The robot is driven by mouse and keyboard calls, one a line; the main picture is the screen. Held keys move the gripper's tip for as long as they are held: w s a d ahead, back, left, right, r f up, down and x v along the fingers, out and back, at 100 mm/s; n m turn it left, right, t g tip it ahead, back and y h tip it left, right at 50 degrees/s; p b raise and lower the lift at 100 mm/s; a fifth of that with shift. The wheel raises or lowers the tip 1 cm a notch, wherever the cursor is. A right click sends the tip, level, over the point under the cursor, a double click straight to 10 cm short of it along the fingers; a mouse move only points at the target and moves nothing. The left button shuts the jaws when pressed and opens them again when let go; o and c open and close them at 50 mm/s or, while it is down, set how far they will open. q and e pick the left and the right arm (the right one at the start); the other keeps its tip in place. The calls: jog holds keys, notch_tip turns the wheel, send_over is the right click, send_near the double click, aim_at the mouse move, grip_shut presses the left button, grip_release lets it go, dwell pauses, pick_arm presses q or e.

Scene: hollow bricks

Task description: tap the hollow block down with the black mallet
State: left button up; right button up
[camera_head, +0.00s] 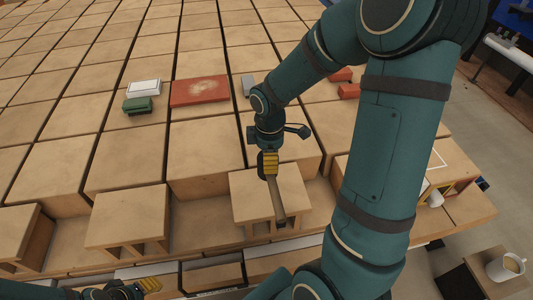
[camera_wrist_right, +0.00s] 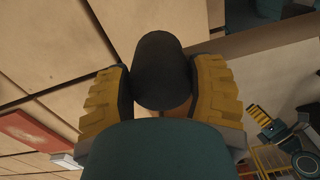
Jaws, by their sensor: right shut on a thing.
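My right gripper (camera_head: 268,163) is shut on the black mallet. In the right wrist view its dark rounded end (camera_wrist_right: 162,70) sits between the yellow finger pads. In the head view a grey-brown bar (camera_head: 279,203) extends from the gripper across the block's top; I cannot tell whether it touches. The hollow block (camera_head: 245,190) is pale wood with openings in its front and stands raised in the front row. My left gripper (camera_head: 140,288) is partly in view at the bottom left; its jaw opening is unclear.
Other raised hollow blocks (camera_head: 125,208) stand left in the front row. A red slab (camera_head: 200,91), a green block (camera_head: 137,105) and a white block (camera_head: 143,88) lie behind on the tiled blocks. A mug (camera_head: 506,266) stands at lower right. Gaps separate the blocks.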

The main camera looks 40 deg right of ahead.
jog(key=shift+s+f, duration=0.1)
jog(key=shift+f, duration=0.4)
notch_tip(320, 180, down, 3)
jog(key=b, duration=0.2)
jog(key=shift+r+b, duration=0.15)
jog(key=shift+b, duration=0.2)
jog(key=shift+f+b, duration=0.7)
jog(key=shift+f, duration=0.2)
jog(key=shift+f+b, duration=1.2)
jog(key=shift+f, duration=0.35)
jog(key=shift+r+p, duration=1.2)
jog(key=shift+r, duration=0.25)
jog(key=shift+f, duration=0.15)
